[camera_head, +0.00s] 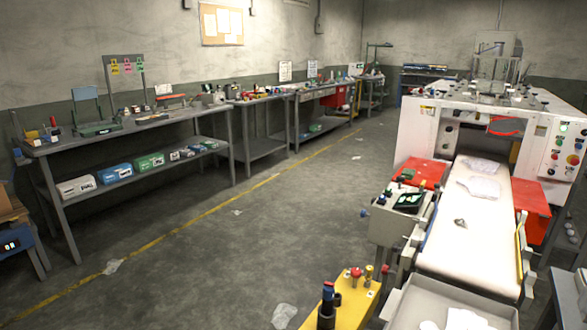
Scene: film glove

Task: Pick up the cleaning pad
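I cannot make out a cleaning pad for certain; the small items on the benches are too small to tell apart. White crumpled pieces (479,187) lie on the pale conveyor belt (466,229) at the right. More white material (466,321) lies in a grey tray (409,306) at the bottom edge, partly cut off. Neither of my grippers is in view.
A white machine (415,134) with a button panel (563,150) stands at the right. A yellow surface (355,305) with bottles is at the bottom. Cluttered workbenches (63,149) line the left wall. The floor (250,235) between is open, with scattered pale scraps.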

